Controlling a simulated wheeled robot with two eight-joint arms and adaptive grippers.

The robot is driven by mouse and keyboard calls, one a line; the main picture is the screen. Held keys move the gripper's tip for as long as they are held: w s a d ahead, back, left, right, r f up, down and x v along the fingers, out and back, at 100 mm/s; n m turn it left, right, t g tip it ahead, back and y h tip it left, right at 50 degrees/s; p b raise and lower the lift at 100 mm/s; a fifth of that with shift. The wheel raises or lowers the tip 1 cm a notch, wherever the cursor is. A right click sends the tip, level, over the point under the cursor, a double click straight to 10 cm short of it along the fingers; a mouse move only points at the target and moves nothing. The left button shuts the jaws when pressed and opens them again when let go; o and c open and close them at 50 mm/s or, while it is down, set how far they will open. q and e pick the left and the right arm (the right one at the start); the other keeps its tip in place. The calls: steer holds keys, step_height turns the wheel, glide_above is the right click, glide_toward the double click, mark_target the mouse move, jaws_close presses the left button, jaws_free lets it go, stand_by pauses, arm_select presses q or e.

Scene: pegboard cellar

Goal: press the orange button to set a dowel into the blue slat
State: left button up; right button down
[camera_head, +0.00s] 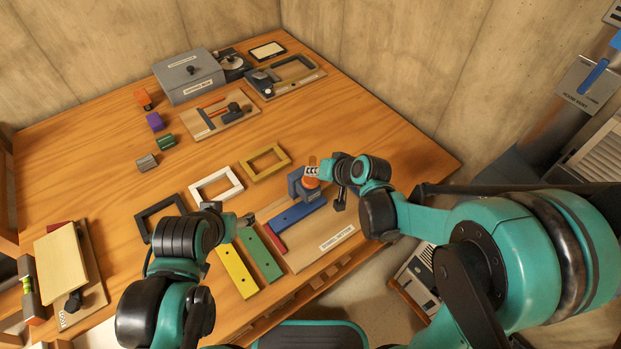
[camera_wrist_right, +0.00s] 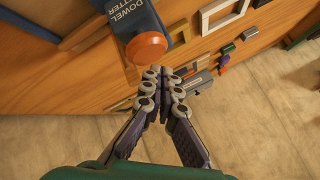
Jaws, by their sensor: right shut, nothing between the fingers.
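The dowel setter's blue housing (camera_head: 296,185) stands at the far end of a wooden base. Its orange button (camera_head: 312,181) is on top, partly hidden by my right gripper; it shows whole as an orange disc in the right wrist view (camera_wrist_right: 147,47). The blue slat (camera_head: 299,213) lies on the base with its far end by the housing. My right gripper (camera_head: 317,171) is shut and empty, its fingertips (camera_wrist_right: 163,76) right by the button; I cannot tell whether they touch. My left gripper (camera_head: 246,219) hovers near the green slat; its finger gap is unclear.
A green slat (camera_head: 260,254), a yellow slat (camera_head: 237,271) and a red piece (camera_head: 276,239) lie left of the base. Black, white (camera_head: 216,184) and ochre (camera_head: 265,161) frames lie behind. A grey box (camera_head: 189,80) and fixtures stand farther back. The table's right side is clear.

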mark_target(313, 181)
stand_by(0.7)
steer(key=shift+f+b, duration=0.4)
steer(key=shift+f, duration=0.05)
steer(key=shift+f+b, duration=0.9)
steer(key=shift+f, duration=0.05)
stand_by(0.8)
stand_by(0.3)
steer(key=shift+r+p, duration=1.2)
steer(key=shift+r, duration=0.25)
step_height(313, 181, up, 5)
steer(key=p, duration=0.4)
